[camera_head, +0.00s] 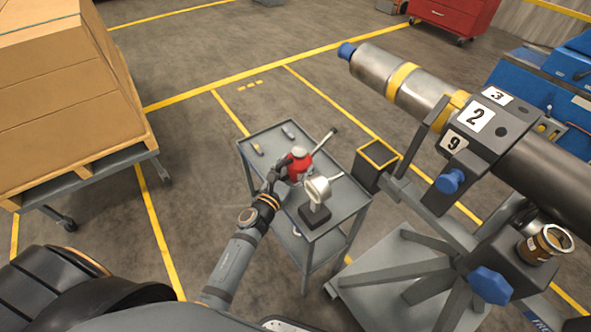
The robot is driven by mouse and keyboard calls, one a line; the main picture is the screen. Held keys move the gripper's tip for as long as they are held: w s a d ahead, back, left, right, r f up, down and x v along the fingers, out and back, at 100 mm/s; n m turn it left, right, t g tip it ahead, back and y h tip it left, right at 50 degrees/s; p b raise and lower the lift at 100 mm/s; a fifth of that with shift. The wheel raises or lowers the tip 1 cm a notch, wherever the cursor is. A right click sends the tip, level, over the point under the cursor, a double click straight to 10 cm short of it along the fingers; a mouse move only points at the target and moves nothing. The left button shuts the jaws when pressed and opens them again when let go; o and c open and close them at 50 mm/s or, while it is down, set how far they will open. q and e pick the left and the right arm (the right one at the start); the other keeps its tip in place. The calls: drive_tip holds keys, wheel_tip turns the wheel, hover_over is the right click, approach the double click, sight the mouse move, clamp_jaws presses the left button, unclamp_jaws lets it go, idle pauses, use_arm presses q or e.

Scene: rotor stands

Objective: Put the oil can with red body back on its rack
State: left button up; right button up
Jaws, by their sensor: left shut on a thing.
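The oil can with red body (299,166) is at the middle of the grey cart (346,201), with a pale top. My left gripper (284,170) reaches in from the lower left and is shut on the can's left side. The fingers hide part of the can. I cannot tell whether the can touches the cart's top. A rod with a dark end (324,140) shows just behind the can; I cannot tell whether it belongs to the can. I cannot make out which thing is the can's rack. My right gripper is not in view.
A silver item on a dark block (315,215) stands close in front of the can. Small tools (257,147) lie at the cart's far left. A yellow-rimmed bin (378,156) is right of the cart. A large rotor stand (420,262) fills the right; boxes (70,95) stand left.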

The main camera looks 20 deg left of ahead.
use_arm(q)
drive_tip(key=shift+r, duration=0.1)
drive_tip(key=shift+s+f, duration=0.1)
drive_tip(key=shift+f, duration=0.1)
drive_tip(key=o, duration=1.8)
drive_tip(key=shift+r, duration=0.1)
